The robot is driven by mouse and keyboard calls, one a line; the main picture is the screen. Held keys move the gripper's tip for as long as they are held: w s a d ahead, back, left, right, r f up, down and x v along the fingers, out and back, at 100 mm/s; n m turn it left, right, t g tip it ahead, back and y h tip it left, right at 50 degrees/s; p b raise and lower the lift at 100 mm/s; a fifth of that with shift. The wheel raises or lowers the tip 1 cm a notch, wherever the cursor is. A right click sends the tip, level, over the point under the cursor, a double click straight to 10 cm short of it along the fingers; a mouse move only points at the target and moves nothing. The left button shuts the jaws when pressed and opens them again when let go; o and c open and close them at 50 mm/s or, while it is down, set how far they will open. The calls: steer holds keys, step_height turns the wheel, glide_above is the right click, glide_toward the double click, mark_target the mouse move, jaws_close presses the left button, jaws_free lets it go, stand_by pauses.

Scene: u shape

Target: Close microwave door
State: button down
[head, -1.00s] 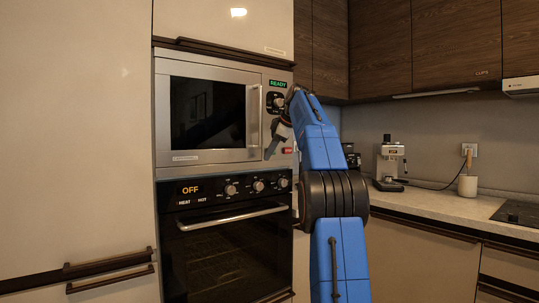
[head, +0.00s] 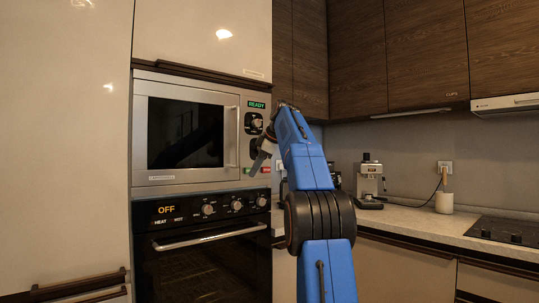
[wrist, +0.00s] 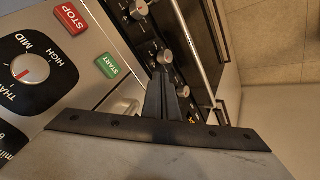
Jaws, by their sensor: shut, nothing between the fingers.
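The microwave (head: 190,178) is built into the tall cabinet. Its dark-windowed door (head: 185,133) looks flush with the front, with no gap visible in the head view. The upright door handle (head: 231,136) is on the door's right side. The control panel right of it has a green READY display (head: 257,105). My gripper (head: 254,168) is in front of the lower part of this panel, right of the handle. In the wrist view, my shut, empty fingers (wrist: 168,85) are near the green START button (wrist: 108,66). I cannot tell whether they touch the panel.
An oven (head: 205,265) with knobs and a bar handle (head: 210,237) sits directly below the microwave. A counter (head: 415,222) at right holds a coffee machine (head: 369,182) and a white container (head: 444,203). A cooktop (head: 505,230) is at far right.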

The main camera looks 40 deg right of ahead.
steer(key=s+d+r, duration=0.3)
steer(key=s+r, duration=0.1)
steer(key=r, duration=0.2)
steer(key=shift+r, duration=0.3)
stand_by(0.3)
